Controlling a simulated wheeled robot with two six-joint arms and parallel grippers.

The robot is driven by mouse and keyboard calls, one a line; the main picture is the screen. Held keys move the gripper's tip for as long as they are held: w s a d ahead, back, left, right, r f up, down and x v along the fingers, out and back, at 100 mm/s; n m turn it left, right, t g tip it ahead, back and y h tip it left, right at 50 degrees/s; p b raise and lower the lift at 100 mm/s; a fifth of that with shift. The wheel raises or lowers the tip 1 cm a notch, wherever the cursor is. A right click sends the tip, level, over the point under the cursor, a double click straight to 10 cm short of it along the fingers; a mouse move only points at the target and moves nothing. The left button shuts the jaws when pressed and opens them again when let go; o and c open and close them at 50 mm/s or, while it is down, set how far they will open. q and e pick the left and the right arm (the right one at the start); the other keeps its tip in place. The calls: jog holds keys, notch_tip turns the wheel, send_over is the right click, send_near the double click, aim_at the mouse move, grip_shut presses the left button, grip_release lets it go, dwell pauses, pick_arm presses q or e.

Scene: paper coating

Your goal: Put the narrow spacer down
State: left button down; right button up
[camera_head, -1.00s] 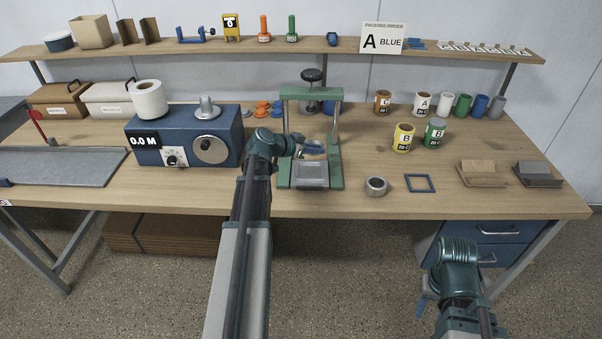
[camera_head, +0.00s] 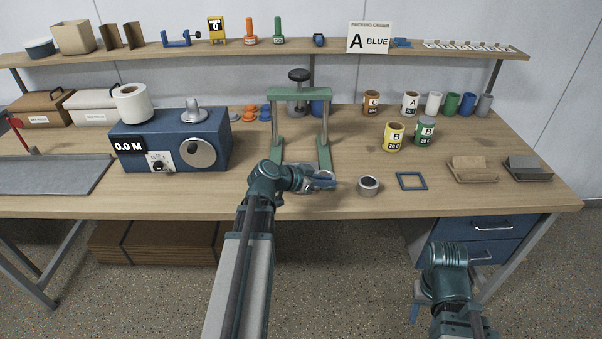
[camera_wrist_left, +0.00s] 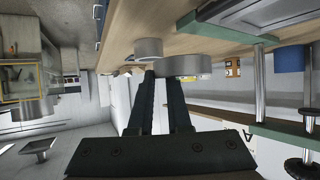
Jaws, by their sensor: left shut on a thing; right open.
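My left gripper (camera_head: 322,181) is shut on a grey ring, the narrow spacer (camera_wrist_left: 187,66), just in front of the green press. In the head view the gripper mostly hides it. In the left wrist view it sits at the fingertips. A second, taller-looking grey ring (camera_head: 369,187) stands on the table just right of the gripper; it also shows in the left wrist view (camera_wrist_left: 148,49). I cannot tell whether the held spacer touches the table. My right gripper (camera_head: 415,303) is open and low, in front of the table.
The green press (camera_head: 297,96) stands behind my left gripper. A blue square frame (camera_head: 411,181) lies right of the second ring. Yellow (camera_head: 394,138) and green (camera_head: 425,132) B cans stand behind it. A blue machine (camera_head: 172,140) is at left. Bare table lies along the front edge.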

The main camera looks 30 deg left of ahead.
pick_arm(q)
jog(key=w+a, duration=0.1)
jog(key=a, duration=0.2)
jog(key=w+a, duration=0.2)
jog(key=a, duration=0.2)
jog(key=w+a+f+b, duration=0.1)
jog(key=a, duration=0.2)
jog(key=shift+w+a+f, duration=0.1)
jog(key=shift+w+a, duration=0.5)
jog(key=shift+a, duration=0.2)
notch_tip(320, 180, down, 4)
jog(key=b, duration=0.3)
jog(key=shift+s+d+r, duration=0.1)
jog(key=shift+d+r, duration=0.05)
jog(key=shift+r, duration=0.05)
jog(key=shift+b, duration=0.3)
jog(key=shift+f, duration=0.15)
jog(key=c, duration=1.1)
grip_release()
jog(key=shift+c, duration=0.2)
